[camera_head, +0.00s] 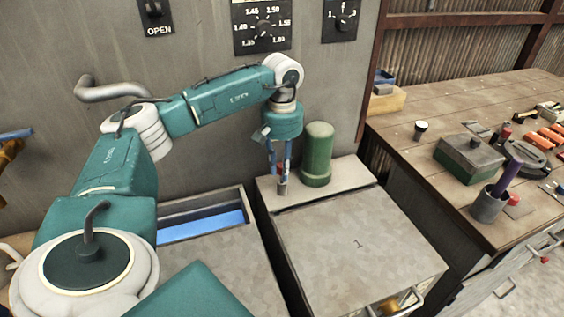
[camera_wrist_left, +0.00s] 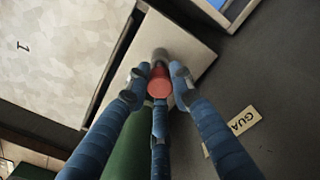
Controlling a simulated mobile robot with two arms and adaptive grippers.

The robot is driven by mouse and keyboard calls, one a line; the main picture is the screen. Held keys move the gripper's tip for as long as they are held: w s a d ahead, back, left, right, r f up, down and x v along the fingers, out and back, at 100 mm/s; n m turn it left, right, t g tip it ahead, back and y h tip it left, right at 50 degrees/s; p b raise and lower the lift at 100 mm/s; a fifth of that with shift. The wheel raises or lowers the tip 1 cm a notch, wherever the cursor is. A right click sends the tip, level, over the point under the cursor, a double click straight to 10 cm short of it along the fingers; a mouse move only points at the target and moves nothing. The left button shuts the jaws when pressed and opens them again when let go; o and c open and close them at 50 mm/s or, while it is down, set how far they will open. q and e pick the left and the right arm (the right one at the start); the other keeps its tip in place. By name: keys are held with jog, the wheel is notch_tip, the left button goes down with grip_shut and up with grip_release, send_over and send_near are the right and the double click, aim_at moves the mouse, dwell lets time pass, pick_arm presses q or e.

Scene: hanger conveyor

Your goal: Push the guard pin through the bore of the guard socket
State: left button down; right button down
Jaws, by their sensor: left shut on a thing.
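My left gripper (camera_head: 281,172) comes down at the back ledge, left of the green cylinder. Its blue fingers are shut on a red-ended pin, which I take for the guard pin (camera_head: 280,169). In the left wrist view the fingertips of the gripper (camera_wrist_left: 157,84) close around the round red end of the pin (camera_wrist_left: 159,88). Just beyond the red end is a small grey cylinder (camera_wrist_left: 160,57), likely the guard socket; it also shows under the fingers in the head view (camera_head: 282,188). I cannot tell how far the pin sits in the bore. My right gripper is not in view.
The green cylinder (camera_head: 317,155) stands close to the right of the gripper; it also shows in the wrist view (camera_wrist_left: 125,142). A lid marked 1 (camera_head: 345,250) lies in front. A cluttered workbench (camera_head: 420,165) is at right.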

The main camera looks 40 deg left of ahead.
pick_arm(q)
jog(key=shift+f+b, duration=0.7)
jog(key=shift+f, duration=0.55)
dwell(0.5)
jog(key=c, duration=1.7)
grip_release()
jog(key=shift+c, duration=0.2)
jog(key=o, duration=0.5)
jog(key=shift+o, duration=0.2)
jog(key=shift+r, duration=6.05)
